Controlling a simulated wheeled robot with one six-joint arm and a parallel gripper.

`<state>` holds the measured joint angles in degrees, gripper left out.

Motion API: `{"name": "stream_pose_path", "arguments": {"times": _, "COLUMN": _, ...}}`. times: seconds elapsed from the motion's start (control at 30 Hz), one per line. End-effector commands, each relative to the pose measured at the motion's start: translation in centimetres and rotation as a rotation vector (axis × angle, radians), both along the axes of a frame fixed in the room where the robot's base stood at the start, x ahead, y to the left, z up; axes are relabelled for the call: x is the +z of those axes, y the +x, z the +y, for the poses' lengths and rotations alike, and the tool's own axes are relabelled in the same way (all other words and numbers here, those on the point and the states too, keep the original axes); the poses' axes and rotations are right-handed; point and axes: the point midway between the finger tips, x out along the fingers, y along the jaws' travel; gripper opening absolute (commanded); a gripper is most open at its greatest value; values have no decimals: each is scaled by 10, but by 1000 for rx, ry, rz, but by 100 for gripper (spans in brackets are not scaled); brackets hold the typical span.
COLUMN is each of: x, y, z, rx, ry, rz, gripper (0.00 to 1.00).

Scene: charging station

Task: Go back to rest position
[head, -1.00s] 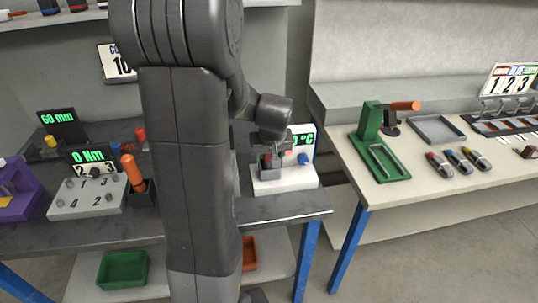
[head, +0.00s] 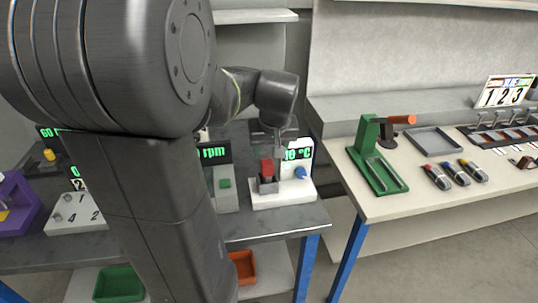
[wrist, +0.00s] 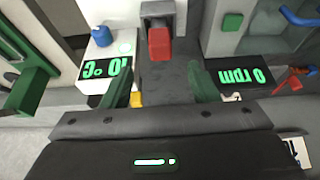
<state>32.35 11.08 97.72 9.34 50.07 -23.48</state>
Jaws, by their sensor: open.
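My gripper (head: 279,146) hangs above the white temperature station (head: 296,192) in the head view. In the wrist view my gripper (wrist: 161,82) has its two fingers spread apart with nothing between them. The red block (head: 267,168) sits in a dark holder on the station. It also shows in the wrist view as a red block (wrist: 159,44) beyond the fingertips, apart from them. The blue knob (head: 300,172) stands beside a green "10 °C" display.
A grey rpm unit (head: 226,190) stands left of the station. My own arm covers much of the left bench. A pale table (head: 400,204) at the right holds a green stand (head: 369,145), a grey tray (head: 434,141) and several small tools. A floor gap separates the benches.

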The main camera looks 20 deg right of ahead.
Motion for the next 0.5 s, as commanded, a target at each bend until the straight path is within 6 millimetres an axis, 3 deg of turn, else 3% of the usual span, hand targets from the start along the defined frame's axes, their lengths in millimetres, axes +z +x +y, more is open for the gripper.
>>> {"name": "stream_pose_path", "arguments": {"times": 0.5, "x": 0, "y": -1, "z": 0, "rx": 0, "ry": 1, "rz": 2, "gripper": 54}}
